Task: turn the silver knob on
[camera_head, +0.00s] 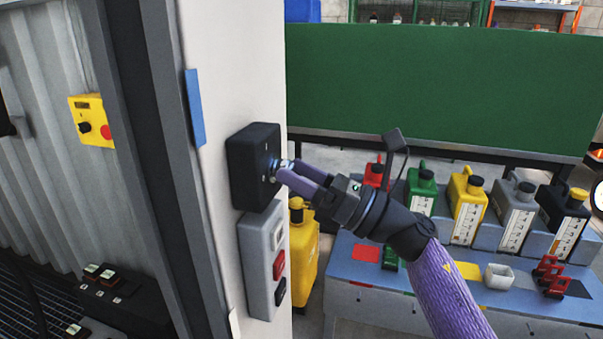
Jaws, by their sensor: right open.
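The silver knob (275,164) sits on the front of a black box (248,168) fixed to the white post. My right gripper (282,170) comes in from the right, with its two purple-grey fingertips at the knob. The fingers are parted, one above the other, and partly cover the knob. I cannot tell whether they touch it. The knob's turned position is too small to read. My left gripper is not in view.
Below the black box is a grey box (262,262) with red and black buttons. A yellow panel (92,120) hangs on the corrugated wall at left. Several fuel canisters, such as a yellow one (467,205), stand on a bench (360,300) at right. A green panel (430,85) stands behind.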

